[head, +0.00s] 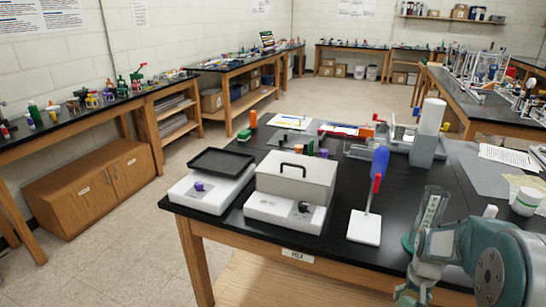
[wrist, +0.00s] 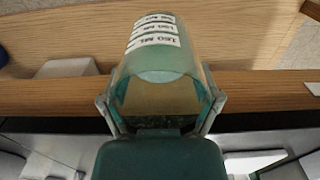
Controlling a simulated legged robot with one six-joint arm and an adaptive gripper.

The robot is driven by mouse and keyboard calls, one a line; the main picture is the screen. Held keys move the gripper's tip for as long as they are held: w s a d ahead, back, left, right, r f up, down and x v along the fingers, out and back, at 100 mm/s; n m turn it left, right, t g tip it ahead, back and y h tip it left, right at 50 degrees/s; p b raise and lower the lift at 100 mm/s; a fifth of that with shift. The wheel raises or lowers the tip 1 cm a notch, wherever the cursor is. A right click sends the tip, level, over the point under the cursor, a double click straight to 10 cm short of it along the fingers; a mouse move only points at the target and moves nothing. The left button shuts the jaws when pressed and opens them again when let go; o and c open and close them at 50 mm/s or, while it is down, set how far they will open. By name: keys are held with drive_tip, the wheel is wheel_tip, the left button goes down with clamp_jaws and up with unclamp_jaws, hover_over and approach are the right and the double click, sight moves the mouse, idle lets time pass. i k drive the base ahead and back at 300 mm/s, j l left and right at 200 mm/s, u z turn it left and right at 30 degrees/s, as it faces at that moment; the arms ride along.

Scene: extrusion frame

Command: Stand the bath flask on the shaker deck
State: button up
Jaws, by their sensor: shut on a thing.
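The bath flask (head: 432,206) is clear glass with a printed label, at the right front in the head view. My gripper (head: 428,236) is shut on it. In the wrist view the flask (wrist: 152,62) fills the middle, with a finger on each side and its label showing "150 ML". Part of it is hidden behind my gripper. The shaker (head: 205,190), a white unit with a purple knob, stands at the left front of the black bench. Its dark, rimmed deck (head: 222,161) looks empty. My gripper and flask are well to the right of it.
A grey lidded bath (head: 296,172) with a top handle stands right of the shaker. A white-based stand (head: 365,226) with red and blue parts rises between bath and flask. A "MIX" label (head: 298,255) marks the wooden front edge. Bare black bench lies around the stand.

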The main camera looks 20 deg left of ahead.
sight(222, 162)
drive_tip(key=j, duration=2.95)
